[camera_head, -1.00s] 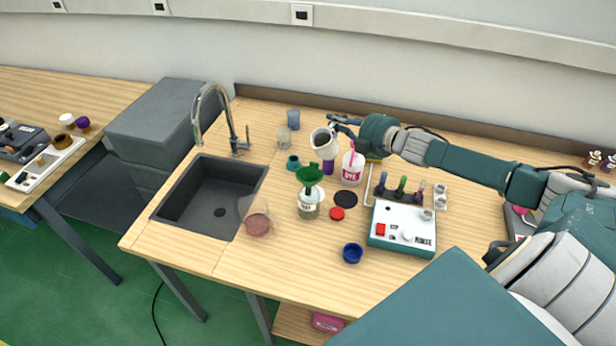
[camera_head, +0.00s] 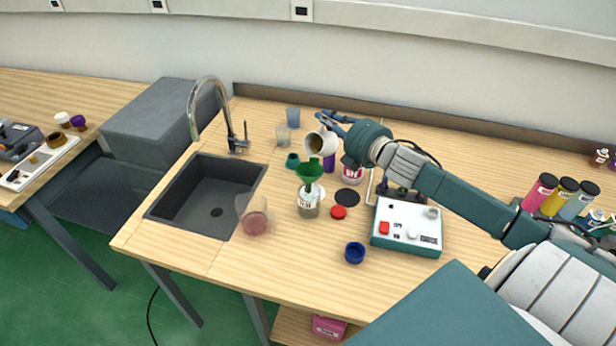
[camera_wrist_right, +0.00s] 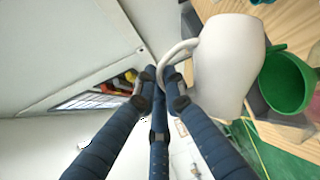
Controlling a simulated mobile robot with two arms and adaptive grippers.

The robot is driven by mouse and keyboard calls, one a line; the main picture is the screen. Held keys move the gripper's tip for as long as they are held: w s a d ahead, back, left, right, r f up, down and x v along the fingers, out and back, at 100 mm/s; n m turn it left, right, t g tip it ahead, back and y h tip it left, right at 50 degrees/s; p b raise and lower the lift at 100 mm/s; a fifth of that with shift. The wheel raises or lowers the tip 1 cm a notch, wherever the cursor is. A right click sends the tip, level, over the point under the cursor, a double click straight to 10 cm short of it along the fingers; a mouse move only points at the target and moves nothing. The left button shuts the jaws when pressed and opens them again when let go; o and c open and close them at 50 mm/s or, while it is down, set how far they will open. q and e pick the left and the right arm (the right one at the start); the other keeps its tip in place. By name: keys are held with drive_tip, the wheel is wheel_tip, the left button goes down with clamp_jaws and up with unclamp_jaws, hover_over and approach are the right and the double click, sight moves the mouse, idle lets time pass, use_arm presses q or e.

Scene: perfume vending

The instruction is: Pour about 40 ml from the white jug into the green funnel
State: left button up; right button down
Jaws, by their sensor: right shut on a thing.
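The white jug (camera_head: 322,143) is in my right gripper (camera_head: 331,119), above and just behind the green funnel, tilted with its mouth toward the funnel. Brownish contents show inside its mouth. In the right wrist view the fingers (camera_wrist_right: 160,85) are shut on the handle of the jug (camera_wrist_right: 228,62). The green funnel (camera_head: 309,172) sits in the neck of a labelled glass bottle (camera_head: 308,201). The funnel also shows in the right wrist view (camera_wrist_right: 287,82), beside the jug. No stream is visible. My left gripper is not in view.
A red cap (camera_head: 338,212), a black disc (camera_head: 347,197) and a blue cap (camera_head: 354,252) lie nearby. A white-topped device (camera_head: 407,226) stands right, a glass with pink liquid (camera_head: 255,222) left. The sink (camera_head: 207,200) is further left.

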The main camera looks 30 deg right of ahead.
drive_tip(key=shift+a+f+n+b, duration=0.15)
drive_tip(key=shift+a+n+b, duration=0.25)
drive_tip(key=shift+b, duration=0.45)
drive_tip(key=shift+s+a+r+n+t+b, duration=0.2)
drive_tip(key=shift+a+r+n+t+b, duration=0.15)
drive_tip(key=shift+b, duration=0.35)
drive_tip(key=shift+d, duration=0.1)
drive_tip(key=shift+w+d, duration=0.1)
drive_tip(key=shift+d, duration=0.1)
drive_tip(key=shift+a+r+n+b, duration=0.15)
drive_tip(key=shift+n+b, duration=0.2)
drive_tip(key=shift+n, duration=0.1)
drive_tip(key=shift+a+f+n+t+b, duration=0.25)
drive_tip(key=shift+a+n+b, duration=0.15)
drive_tip(key=shift+b, duration=0.1)
idle(1.5)
